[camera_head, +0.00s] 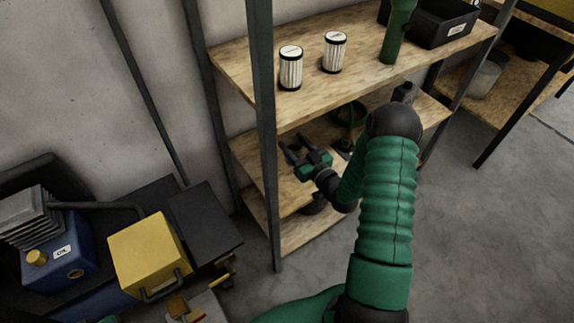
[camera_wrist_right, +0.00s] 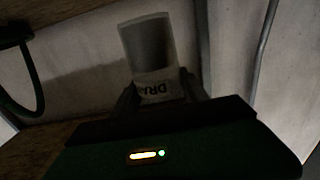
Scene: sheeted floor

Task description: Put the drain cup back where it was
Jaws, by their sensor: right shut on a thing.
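The drain cup (camera_wrist_right: 148,45) is a pale, translucent cup with a label reading "DRA…", seen in the right wrist view. My right gripper (camera_wrist_right: 157,92) is shut on it, with one finger on each side of its labelled lower part. In the head view my right gripper (camera_head: 295,148) is at the middle shelf level, behind the front post, and I cannot make out the cup there. Whether the cup touches the shelf is not clear. My left gripper is not in view.
The shelf rack (camera_head: 264,120) has a dark post in front of the gripper. Its top board (camera_head: 240,72) holds two white filters (camera_head: 291,68) and a black bin (camera_head: 440,22). A dark green coiled thing (camera_head: 348,113) is by the middle shelf. A yellow box (camera_head: 148,255) stands lower left.

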